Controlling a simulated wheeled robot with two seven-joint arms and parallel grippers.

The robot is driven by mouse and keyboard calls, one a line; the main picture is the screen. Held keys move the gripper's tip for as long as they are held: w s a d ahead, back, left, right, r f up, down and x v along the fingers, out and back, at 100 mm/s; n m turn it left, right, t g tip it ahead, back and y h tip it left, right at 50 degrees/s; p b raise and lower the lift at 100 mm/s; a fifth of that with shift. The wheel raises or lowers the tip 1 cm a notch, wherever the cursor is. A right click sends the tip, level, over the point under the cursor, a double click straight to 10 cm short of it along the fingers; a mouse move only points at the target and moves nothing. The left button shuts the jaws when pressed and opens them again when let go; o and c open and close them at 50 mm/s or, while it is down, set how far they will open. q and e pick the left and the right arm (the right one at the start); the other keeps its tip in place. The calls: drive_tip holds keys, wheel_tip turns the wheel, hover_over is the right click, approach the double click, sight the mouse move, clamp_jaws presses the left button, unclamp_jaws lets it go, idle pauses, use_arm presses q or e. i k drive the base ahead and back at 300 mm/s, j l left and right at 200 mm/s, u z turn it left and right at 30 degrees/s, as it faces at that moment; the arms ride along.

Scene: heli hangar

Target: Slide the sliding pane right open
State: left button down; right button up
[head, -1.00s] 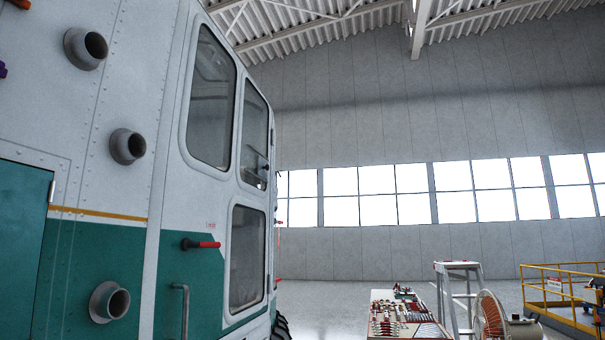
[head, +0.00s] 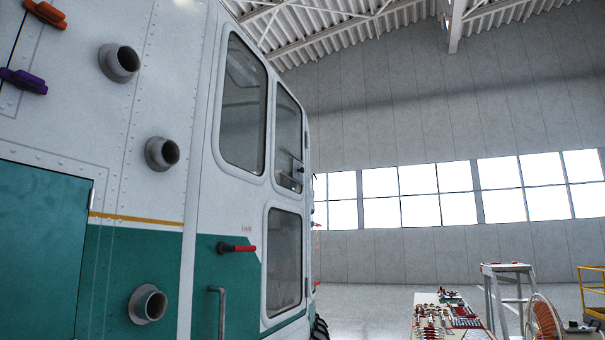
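The white and green helicopter side fills the left half of the head view. Its door has a large upper window (head: 243,105). Further right is another upper window (head: 288,130), seen at a steep angle, with a small dark fitting (head: 298,165) low on its pane. This may be the sliding pane; its edges and whether it stands open are too small to tell. A lower window (head: 284,260) sits beneath it. Neither of my grippers is in view.
A red door handle (head: 237,248) and a grey grab bar (head: 218,310) stick out from the helicopter, as do round pipes (head: 120,63). A tool table (head: 425,300), a step stand (head: 508,268) and a fan (head: 543,317) stand at the lower right. Floor between helicopter and table looks clear.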

sight(297, 169)
drive_tip(key=i+l, duration=0.2)
drive_tip(key=i, duration=0.25)
drive_tip(key=i+l+u, duration=0.1)
drive_tip(key=i, duration=0.3)
drive_tip(key=i+l, duration=0.3)
drive_tip(key=i, duration=0.15)
drive_tip(key=j+u, duration=0.05)
